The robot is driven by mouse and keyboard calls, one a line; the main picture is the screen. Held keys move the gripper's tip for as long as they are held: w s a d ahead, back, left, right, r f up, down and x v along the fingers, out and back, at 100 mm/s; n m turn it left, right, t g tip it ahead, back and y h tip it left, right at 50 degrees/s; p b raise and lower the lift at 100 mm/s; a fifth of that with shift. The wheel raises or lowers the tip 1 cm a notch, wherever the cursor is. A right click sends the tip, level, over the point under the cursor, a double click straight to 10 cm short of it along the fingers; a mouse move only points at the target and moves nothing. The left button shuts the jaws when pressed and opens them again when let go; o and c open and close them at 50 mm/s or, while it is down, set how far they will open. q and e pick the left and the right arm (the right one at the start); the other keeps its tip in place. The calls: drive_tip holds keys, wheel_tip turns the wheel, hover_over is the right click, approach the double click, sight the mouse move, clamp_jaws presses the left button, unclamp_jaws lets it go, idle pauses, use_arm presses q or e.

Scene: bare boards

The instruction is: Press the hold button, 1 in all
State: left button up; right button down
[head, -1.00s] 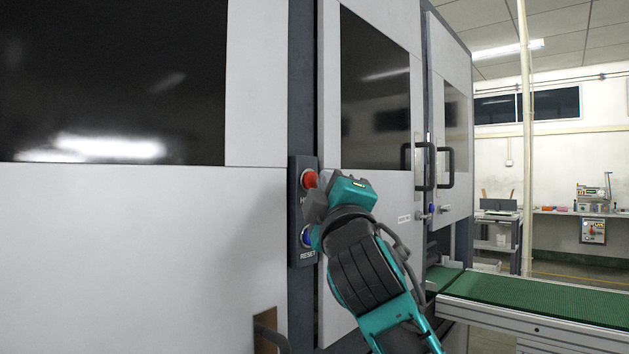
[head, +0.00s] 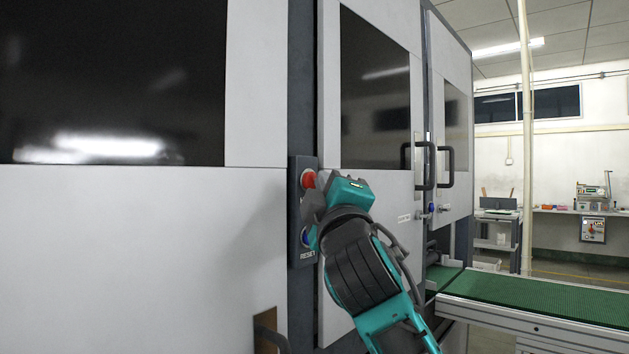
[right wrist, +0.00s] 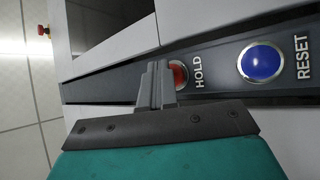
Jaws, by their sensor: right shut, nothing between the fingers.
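The red hold button (head: 308,179) sits at the top of a dark panel (head: 297,245) on the machine front. In the right wrist view the red button (right wrist: 179,75) has the word HOLD beside it, and the blue reset button (right wrist: 261,62) is on the same panel. My right gripper (head: 306,204) is at the panel, its fingers shut and empty. In the wrist view its fingertips (right wrist: 157,72) overlap the red button's edge; I cannot tell whether they touch it. In the head view the gripper hides the HOLD label and part of the blue button. My left gripper is out of view.
Large grey machine doors (head: 150,260) with dark windows flank the panel. Black door handles (head: 424,166) stick out at the right. A green conveyor (head: 540,304) extends at the lower right.

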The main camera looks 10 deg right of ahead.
drive_tip(key=shift+s+d, duration=0.4)
drive_tip(key=shift+s, duration=0.15)
drive_tip(key=s+d, duration=0.1)
drive_tip(key=s, duration=0.1)
drive_tip(key=s+d+p, duration=0.1)
drive_tip(key=s+d, duration=0.1)
idle(0.4)
idle(0.6)
